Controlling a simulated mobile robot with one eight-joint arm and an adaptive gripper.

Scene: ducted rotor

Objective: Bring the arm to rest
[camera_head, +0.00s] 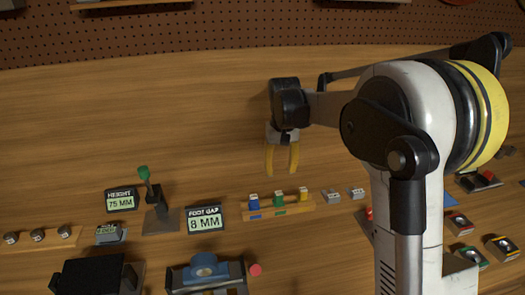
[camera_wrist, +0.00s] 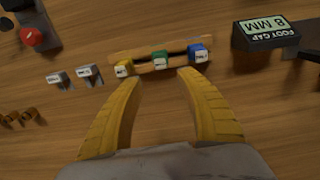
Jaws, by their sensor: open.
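My gripper (camera_head: 282,160) hangs from the arm over the wooden bench, with its two yellow fingers pointing down. In the wrist view the fingers of my gripper (camera_wrist: 158,82) stand apart with nothing between them. Beyond the fingertips is a small wooden rack (camera_head: 252,214) with blue, green and yellow pieces. The rack also shows in the wrist view (camera_wrist: 175,46). My gripper appears clear of the rack and the bench.
Displays reading "HEIGHT 75 MM" (camera_head: 121,201) and "FOOT GAP 8 MM" (camera_head: 204,219) stand left of the rack. A green-knobbed lever (camera_head: 158,205) stands between them. Two small grey blocks (camera_head: 344,195) lie right of the rack. The bench behind my gripper is bare up to the pegboard (camera_head: 220,30).

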